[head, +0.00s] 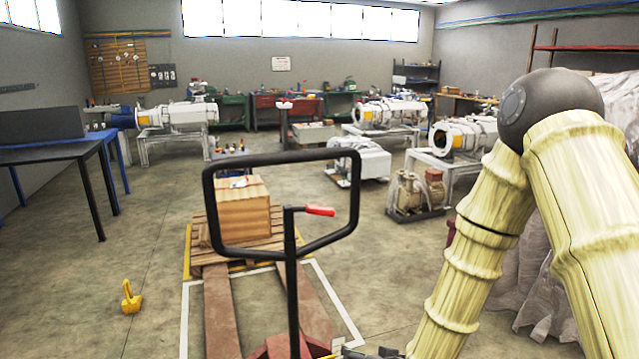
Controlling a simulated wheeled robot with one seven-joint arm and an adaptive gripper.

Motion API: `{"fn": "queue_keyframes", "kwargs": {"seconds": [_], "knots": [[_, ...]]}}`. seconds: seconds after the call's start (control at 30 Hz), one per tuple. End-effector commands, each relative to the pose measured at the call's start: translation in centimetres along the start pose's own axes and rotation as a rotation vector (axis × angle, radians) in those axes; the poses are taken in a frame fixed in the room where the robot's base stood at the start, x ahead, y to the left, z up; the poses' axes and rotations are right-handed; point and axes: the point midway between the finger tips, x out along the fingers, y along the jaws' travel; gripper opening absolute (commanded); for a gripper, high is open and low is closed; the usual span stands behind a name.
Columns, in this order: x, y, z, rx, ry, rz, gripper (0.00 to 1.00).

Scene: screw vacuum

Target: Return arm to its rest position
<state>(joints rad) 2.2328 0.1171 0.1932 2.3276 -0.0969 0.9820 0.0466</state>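My arm, in a pale yellow ribbed cover with a dark round elbow, fills the right side of the head view. It is bent, with the elbow high and the forearm running down to the bottom edge. Small grey and dark parts of what looks like my gripper (366,352) show at the bottom edge, left of the forearm. Most of it is cut off, so I cannot tell whether it is open or holds anything. It appears close to the base of the pallet truck (292,270), right of its upright black handle.
A wooden crate (240,210) stands on a pallet (205,255) ahead. A yellow object (130,297) lies on the floor at left. A dark table (60,152) is far left; vacuum machines (385,112) stand behind. A draped sheet (530,270) is behind my arm. Left floor is mostly clear.

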Motion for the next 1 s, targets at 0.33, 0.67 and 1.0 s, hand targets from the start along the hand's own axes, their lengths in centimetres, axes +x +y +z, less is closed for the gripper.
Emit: {"fn": "queue_keyframes", "kwargs": {"seconds": [0.33,0.67,1.0], "knots": [[-4.2,6.9,18.8,0.006,-0.402,0.143,0.97],[-13.3,11.7,33.2,0.008,-0.760,0.262,0.97],[-17.7,13.1,37.7,0.008,-0.894,0.304,0.97]]}}
